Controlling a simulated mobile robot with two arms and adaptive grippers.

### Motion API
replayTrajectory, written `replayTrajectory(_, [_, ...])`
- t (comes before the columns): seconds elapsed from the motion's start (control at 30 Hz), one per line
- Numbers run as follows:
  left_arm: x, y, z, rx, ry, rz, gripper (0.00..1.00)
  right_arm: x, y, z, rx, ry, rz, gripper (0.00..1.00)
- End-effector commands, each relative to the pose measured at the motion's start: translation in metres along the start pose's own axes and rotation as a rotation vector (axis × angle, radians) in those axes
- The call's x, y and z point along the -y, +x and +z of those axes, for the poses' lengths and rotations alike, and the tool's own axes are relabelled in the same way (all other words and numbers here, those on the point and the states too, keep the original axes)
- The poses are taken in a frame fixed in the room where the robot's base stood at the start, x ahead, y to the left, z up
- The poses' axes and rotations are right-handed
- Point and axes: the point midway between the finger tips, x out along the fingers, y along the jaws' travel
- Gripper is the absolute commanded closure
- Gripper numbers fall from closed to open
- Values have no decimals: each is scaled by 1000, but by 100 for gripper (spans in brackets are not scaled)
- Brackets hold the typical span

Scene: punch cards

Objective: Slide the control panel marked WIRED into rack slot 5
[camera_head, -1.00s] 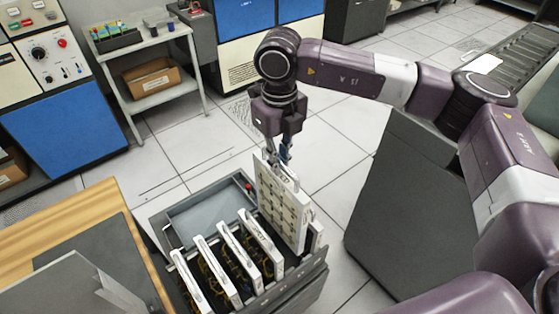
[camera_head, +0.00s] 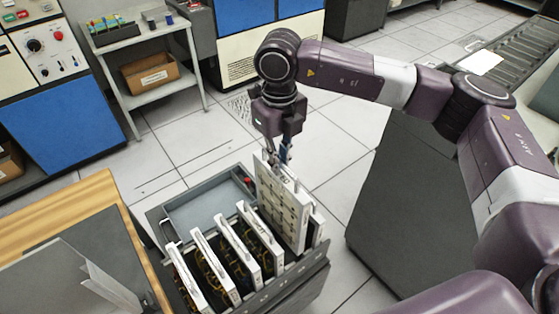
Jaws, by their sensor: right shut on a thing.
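My right gripper (camera_head: 279,158) points down and is shut on the top edge of a pale control panel (camera_head: 283,208). The panel stands upright at the right part of the grey rack (camera_head: 283,288), its lower end down among the slots. I cannot read its marking or tell the slot number. Several other white-edged panels (camera_head: 236,243) stand in the rack to its left, with yellow wiring between them. Another panel edge (camera_head: 318,226) shows just to its right, partly hidden by it. My left gripper is not in view.
A grey tray (camera_head: 209,205) lies behind the panels, with a small red knob (camera_head: 248,181) at its corner. A wooden-edged table (camera_head: 60,213) is at the left. A dark grey cabinet (camera_head: 405,215) stands right of the rack. Open tiled floor lies behind.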

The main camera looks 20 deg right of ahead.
Motion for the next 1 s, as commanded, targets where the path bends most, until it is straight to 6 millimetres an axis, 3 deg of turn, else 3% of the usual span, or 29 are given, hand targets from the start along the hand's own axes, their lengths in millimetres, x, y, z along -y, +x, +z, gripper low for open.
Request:
replayTrajectory(0.37, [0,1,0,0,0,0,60,0,-1,2,6,0,1,100])
replayTrajectory(1.0, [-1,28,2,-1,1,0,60,0,29,2,7,0,1,100])
